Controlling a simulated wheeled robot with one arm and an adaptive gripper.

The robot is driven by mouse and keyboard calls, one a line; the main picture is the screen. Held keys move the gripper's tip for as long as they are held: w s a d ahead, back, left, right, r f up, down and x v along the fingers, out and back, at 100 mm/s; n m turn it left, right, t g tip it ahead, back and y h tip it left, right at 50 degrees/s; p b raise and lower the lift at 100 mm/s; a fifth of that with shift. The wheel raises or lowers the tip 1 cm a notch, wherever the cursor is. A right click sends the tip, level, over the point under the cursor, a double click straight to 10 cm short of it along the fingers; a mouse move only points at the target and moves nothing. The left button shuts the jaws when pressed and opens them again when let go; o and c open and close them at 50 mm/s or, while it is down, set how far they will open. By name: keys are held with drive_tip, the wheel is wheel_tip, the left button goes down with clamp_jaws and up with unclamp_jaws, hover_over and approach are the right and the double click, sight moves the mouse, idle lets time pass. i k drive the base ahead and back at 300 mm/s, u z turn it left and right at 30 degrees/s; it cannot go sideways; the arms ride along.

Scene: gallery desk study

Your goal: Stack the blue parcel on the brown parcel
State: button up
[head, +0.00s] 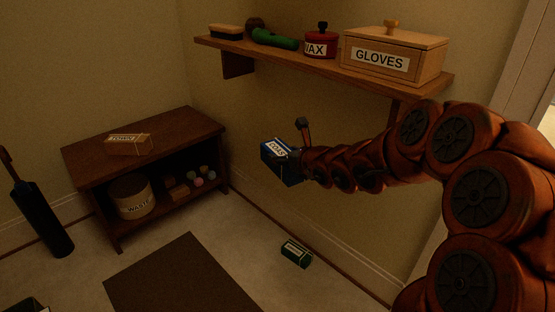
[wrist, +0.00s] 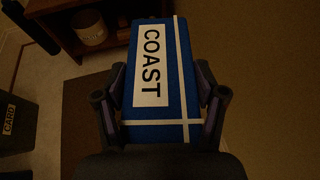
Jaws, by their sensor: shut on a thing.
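The blue parcel (head: 277,157) carries a white label that reads COAST, and it fills the middle of the wrist view (wrist: 174,62). My gripper (head: 297,158) is shut on it, with one finger on each side; the gripper also shows in the wrist view (wrist: 160,98). The parcel is held in the air, to the right of the low wooden table. The brown parcel (head: 128,149), with a label that seems to read TOWN, lies on the top of that table (head: 185,134) at the left. The two parcels are well apart.
A wall shelf (head: 300,57) above holds a brush, a green item, a red WAX tin (head: 320,45) and a GLOVES box (head: 385,62). A green box (head: 296,252) and a dark mat (head: 182,280) lie on the floor.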

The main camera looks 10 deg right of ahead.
sight(127, 138)
drive_tip(key=u, duration=0.2)
drive_tip(key=i, duration=0.95)
drive_tip(key=u, duration=0.95)
drive_tip(key=i, duration=1)
drive_tip(key=u, duration=0.65)
